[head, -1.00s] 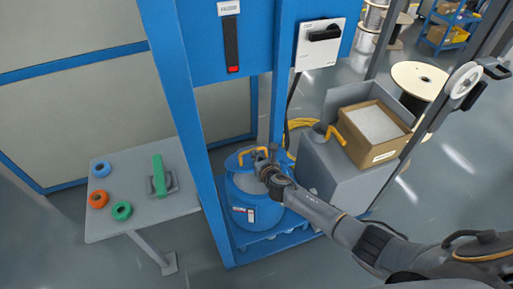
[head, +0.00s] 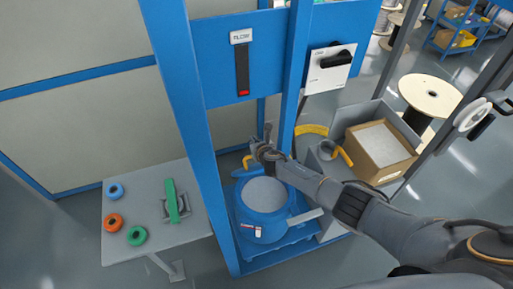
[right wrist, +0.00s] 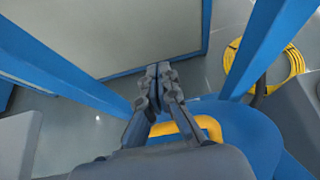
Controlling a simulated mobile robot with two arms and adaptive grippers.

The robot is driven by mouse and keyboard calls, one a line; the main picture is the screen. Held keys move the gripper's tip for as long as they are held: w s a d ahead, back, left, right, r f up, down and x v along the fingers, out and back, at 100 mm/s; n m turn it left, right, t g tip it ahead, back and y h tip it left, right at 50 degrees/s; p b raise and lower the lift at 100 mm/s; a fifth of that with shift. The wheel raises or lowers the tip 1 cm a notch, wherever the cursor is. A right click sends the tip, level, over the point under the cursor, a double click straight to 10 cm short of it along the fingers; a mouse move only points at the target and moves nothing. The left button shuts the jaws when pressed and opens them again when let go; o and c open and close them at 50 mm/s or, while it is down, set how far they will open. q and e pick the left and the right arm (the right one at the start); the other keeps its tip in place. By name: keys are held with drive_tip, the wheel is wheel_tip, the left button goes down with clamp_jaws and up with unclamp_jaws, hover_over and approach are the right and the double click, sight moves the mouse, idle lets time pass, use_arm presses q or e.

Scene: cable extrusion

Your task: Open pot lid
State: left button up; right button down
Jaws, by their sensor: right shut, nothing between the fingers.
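The blue pot (head: 262,222) stands inside the blue frame, its round mouth uncovered and pale grey contents showing. Its blue lid (head: 240,172) is swung up at the back of the pot, mostly hidden by the pot and my arm. The yellow lid handle (head: 247,161) shows left of my gripper. In the right wrist view the handle (right wrist: 207,126) and lid (right wrist: 240,122) lie below the fingers. My right gripper (head: 267,132) is shut and empty, above and behind the pot mouth; its fingers show in the wrist view (right wrist: 158,72). My left gripper is out of view.
Blue posts (head: 290,80) flank the pot closely. A grey table (head: 150,235) with coloured rings stands left. A cardboard box (head: 385,172) sits on a grey unit at right. A coiled yellow hose (right wrist: 285,68) lies on the floor behind.

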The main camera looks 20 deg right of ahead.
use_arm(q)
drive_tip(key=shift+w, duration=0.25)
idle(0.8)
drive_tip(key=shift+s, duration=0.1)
